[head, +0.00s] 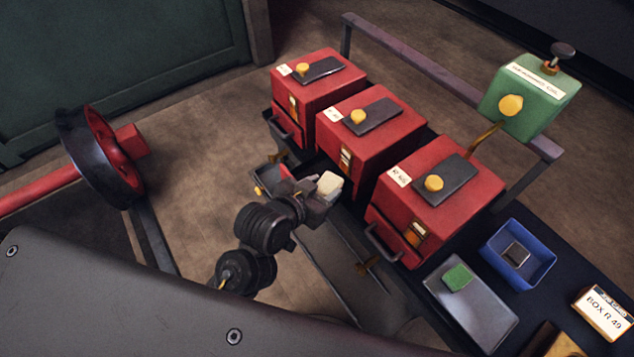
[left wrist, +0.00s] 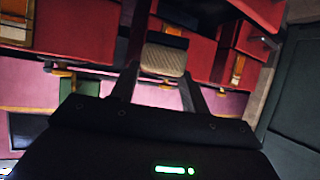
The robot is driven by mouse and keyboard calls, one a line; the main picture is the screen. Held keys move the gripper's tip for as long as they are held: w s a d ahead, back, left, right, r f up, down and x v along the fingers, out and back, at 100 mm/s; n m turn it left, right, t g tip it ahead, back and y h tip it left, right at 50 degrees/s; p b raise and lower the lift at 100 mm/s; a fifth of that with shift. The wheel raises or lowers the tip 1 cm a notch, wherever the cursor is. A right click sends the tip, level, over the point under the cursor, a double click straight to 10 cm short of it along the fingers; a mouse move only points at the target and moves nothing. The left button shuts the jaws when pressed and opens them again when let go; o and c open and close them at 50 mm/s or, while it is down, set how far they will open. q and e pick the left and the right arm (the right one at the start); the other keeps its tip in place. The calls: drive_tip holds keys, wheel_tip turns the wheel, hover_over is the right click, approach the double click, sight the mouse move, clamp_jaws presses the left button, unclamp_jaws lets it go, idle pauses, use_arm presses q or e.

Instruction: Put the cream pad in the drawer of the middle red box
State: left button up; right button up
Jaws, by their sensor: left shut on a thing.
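The middle red box (head: 385,145) stands on the dark bench between two similar red boxes. Its drawer (head: 268,178) appears pulled out from the front, partly hidden behind my left gripper. My left gripper (head: 322,193) is shut on the cream pad (head: 329,184), close in front of the middle box, by the drawer. In the left wrist view the cream pad (left wrist: 163,60) sits between the two fingers of my left gripper (left wrist: 160,82), with red box fronts beyond it. I cannot tell whether the pad is directly over the drawer. My right gripper is not in view.
The left red box (head: 325,92) and right red box (head: 455,195) flank the middle one. A grey tray (head: 482,318) holds a green pad (head: 457,277); a blue tray (head: 541,268) holds a dark pad. A green box (head: 540,105) stands behind. A red-and-black wheel (head: 92,150) is at left.

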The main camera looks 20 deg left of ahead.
use_arm(q)
drive_tip(key=w+a+f, duration=0.1)
drive_tip(key=w+f, duration=0.2)
drive_tip(key=w+a+f, duration=0.1)
drive_tip(key=w+f, duration=0.2)
drive_tip(key=f, duration=0.1)
drive_tip(key=w+a+f, duration=0.2)
drive_tip(key=w+f, duration=0.2)
drive_tip(key=shift+w+a+f+p, duration=0.1)
drive_tip(key=shift+f+p, duration=0.1)
drive_tip(key=shift+p, duration=0.2)
drive_tip(key=shift+f, duration=0.15)
